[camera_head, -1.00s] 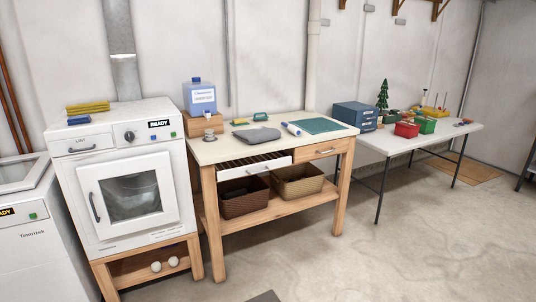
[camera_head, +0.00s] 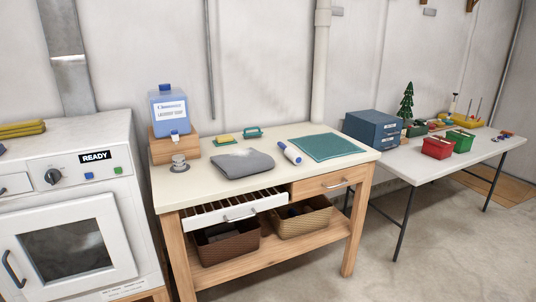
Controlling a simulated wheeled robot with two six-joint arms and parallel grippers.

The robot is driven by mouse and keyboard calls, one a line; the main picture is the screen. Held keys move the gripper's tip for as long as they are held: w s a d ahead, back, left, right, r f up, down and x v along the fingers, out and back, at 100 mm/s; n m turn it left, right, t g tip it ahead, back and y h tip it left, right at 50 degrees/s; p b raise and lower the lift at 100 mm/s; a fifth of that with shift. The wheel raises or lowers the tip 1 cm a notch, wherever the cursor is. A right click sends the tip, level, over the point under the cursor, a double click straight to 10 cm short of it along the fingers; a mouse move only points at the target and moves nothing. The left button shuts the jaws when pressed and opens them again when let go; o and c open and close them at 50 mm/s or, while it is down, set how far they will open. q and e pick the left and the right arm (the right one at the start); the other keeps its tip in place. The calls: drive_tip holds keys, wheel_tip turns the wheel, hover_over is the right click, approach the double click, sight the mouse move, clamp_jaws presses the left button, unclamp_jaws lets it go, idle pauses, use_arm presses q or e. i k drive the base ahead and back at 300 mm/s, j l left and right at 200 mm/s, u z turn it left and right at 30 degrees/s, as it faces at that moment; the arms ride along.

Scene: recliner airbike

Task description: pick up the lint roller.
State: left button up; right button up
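The lint roller (camera_head: 289,153) lies on the cream top of the wooden workbench (camera_head: 224,196). It has a white roll and a blue end, and sits between a folded grey cloth and a green mat. It is fully visible and apart from both my grippers. Neither gripper shows in the head view.
On the bench are the grey cloth (camera_head: 242,164), green mat (camera_head: 325,147), soap jug (camera_head: 169,109) on a wooden block and a green-handled brush (camera_head: 253,132). A slatted drawer (camera_head: 236,208) sticks out in front. A dryer (camera_head: 68,215) stands left, a white table (camera_head: 437,165) right. Floor is free in front.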

sight(296, 159)
drive_tip(key=u, duration=0.25)
drive_tip(key=i+l+u, duration=0.8)
drive_tip(key=l+u, duration=0.2)
drive_tip(key=l, duration=0.25)
